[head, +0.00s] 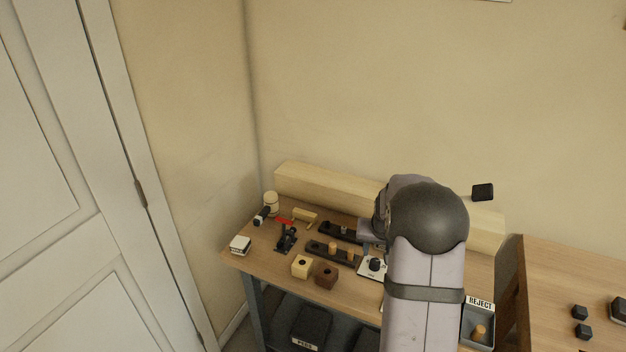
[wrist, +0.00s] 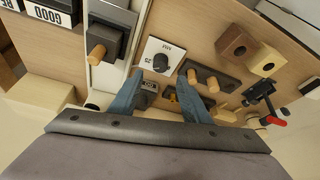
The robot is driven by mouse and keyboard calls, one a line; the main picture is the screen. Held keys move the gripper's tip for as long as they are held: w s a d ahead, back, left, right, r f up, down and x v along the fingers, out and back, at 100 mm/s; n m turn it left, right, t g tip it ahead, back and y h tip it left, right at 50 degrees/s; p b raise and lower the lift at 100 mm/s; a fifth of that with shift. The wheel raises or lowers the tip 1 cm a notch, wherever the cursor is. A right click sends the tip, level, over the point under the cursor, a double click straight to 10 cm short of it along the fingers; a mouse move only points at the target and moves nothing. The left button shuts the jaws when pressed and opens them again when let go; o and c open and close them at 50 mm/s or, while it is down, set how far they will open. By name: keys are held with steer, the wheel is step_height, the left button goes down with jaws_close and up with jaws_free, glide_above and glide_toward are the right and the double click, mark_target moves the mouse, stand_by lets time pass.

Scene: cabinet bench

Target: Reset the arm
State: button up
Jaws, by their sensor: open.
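My gripper (wrist: 160,92) shows in the wrist view as two blue-grey fingers spread apart over the bench. The fingers are open. A small dark block with a white label (wrist: 149,85) shows close beside the left finger; I cannot tell whether they touch. In the head view my own arm hides most of the gripper. The white plate with a black knob (wrist: 161,62) lies just beyond the fingers; it also shows in the head view (head: 374,265). A black rack with wooden pegs (wrist: 214,75) is to the right of the plate.
A yellow block (head: 302,266) and a brown block (head: 326,275) with holes stand near the bench front. A black clamp (head: 287,239) with a red handle is at left. A REJECT tray (head: 478,326) holding a wooden peg is at right. A pale beam (head: 325,189) runs along the back.

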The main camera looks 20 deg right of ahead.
steer(key=s+a+f+g, duration=0.1)
steer(key=s, duration=0.1)
steer(key=s+a+f+g+y, duration=0.1)
steer(key=s+a+f, duration=0.1)
steer(key=s, duration=0.1)
steer(key=s+a+f, duration=0.1)
steer(key=s, duration=0.2)
steer(key=shift+s+a+f+n+g+y, duration=0.1)
steer(key=shift+a+f+n+g+y, duration=0.1)
steer(key=shift+f+n+g+y, duration=0.15)
steer(key=s+a+r+n+g+y, duration=0.1)
steer(key=s+a+r+n+g, duration=0.2)
steer(key=s+a, duration=1.35)
steer(key=a+r+n+t, duration=0.2)
steer(key=a+r+n, duration=0.1)
steer(key=a+r, duration=0.1)
step_height(320, 180, down, 40)
steer(key=b, duration=4)
steer(key=shift+a+f, duration=0.2)
